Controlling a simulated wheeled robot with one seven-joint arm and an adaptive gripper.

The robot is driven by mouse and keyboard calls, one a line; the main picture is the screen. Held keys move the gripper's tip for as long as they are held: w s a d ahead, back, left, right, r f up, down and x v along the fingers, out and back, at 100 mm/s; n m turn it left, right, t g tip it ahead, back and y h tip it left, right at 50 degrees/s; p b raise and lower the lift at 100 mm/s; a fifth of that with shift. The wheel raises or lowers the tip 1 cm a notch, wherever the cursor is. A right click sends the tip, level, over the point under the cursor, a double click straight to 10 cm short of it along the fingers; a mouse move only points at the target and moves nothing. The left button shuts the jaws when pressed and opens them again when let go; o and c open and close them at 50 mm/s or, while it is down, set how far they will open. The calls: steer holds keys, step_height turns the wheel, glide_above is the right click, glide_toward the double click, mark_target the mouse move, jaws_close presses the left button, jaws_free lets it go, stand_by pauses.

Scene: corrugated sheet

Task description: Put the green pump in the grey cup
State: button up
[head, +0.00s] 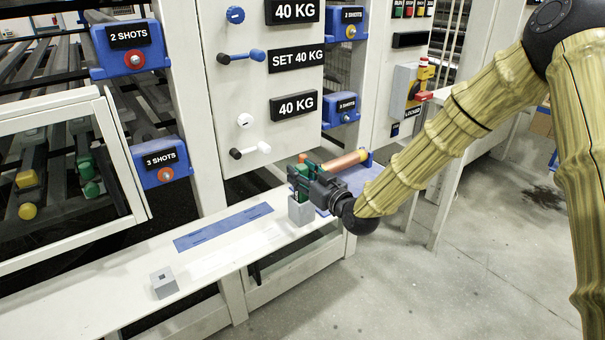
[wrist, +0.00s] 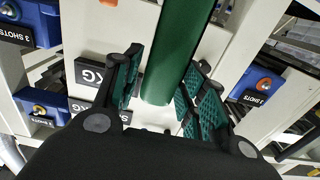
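The green pump (wrist: 172,55) shows large in the wrist view as a smooth green cylinder running between my fingers. In the head view the grey cup (head: 301,211) stands on the white ledge, directly below my gripper (head: 303,180). The pump's lower part meets the cup's mouth there; how deep it sits is hidden. In the wrist view my gripper (wrist: 168,85) has a dark green-padded finger on each side of the pump. A light gap shows between pads and pump, so the fingers look open around it.
A small grey block with a square hole (head: 164,283) stands on the white ledge (head: 90,312) to the left. A blue strip (head: 222,227) lies between it and the cup. A copper cylinder (head: 345,162) lies behind my gripper. A control panel (head: 262,95) rises behind.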

steer(key=shift+r, duration=0.1)
steer(key=v, duration=1.2)
steer(key=s+d+f+m+g+h, duration=0.1)
steer(key=s+d+f+g+h, duration=0.1)
steer(key=s+f, duration=0.6)
steer(key=s+d+f+m+g+h, duration=0.2)
steer(key=s+f+g, duration=0.1)
steer(key=f, duration=0.9)
steer(key=s+d+f+m+g+h, duration=0.1)
steer(key=s+d+f+g+h, duration=0.1)
steer(key=s+f, duration=0.6)
steer(key=s+d+f+m+g+h, duration=0.1)
steer(key=s+d+f+g+h, duration=0.1)
steer(key=s+f, duration=0.5)
steer(key=s+d+f+m+g+h, duration=0.2)
steer(key=s+d+f+g, duration=0.3)
steer(key=s, duration=1.1)
step_height(320, 180, down, 3)
steer(key=shift+d+r+m+g+h, duration=0.1)
steer(key=shift+d+m+g+h, duration=0.2)
steer(key=shift+d, duration=0.85)
